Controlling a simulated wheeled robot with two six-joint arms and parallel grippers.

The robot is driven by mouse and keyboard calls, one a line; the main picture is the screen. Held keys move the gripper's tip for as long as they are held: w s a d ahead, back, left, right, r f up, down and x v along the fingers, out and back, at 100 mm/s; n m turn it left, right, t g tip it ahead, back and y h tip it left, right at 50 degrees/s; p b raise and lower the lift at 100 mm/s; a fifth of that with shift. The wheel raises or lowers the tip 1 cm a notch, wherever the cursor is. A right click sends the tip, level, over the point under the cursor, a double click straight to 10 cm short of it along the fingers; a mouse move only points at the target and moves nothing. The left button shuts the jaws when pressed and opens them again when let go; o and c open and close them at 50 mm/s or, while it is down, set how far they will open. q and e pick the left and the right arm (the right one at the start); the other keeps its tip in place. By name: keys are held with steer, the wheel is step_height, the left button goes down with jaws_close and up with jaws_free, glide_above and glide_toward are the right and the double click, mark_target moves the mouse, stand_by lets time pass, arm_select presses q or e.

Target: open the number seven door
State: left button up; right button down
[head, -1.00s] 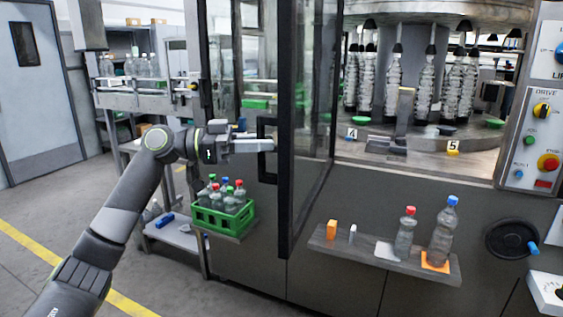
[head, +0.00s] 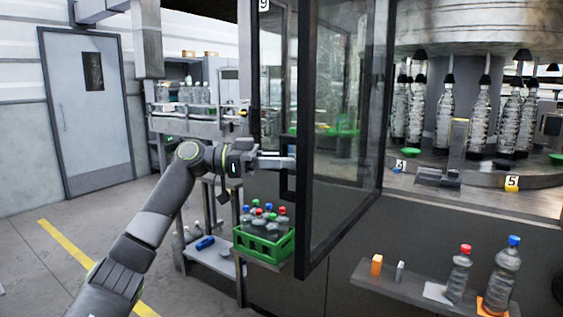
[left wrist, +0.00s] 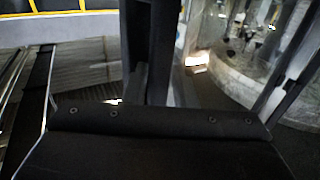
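A glass door with a black frame (head: 309,130) stands swung out from the machine. No number seven can be read on it. Its black handle (head: 285,183) is on the left side of the frame. My left gripper (head: 287,163) reaches in from the left and its fingers are at this handle, seemingly shut on it. In the left wrist view a dark upright bar (left wrist: 160,50) rises in front of the gripper; the fingertips are hard to make out there. My right gripper is not in view.
A green crate of bottles (head: 264,243) stands below the gripper. A shelf (head: 400,285) with bottles and small blocks juts out at the lower right. A panel marked 9 (head: 263,5) is behind the door. Open floor (head: 40,270) lies to the left.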

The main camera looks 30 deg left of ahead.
arm_select(q)
steer(key=shift+o, duration=0.2)
steer(key=shift+w+d, duration=0.1)
steer(key=shift+w, duration=0.05)
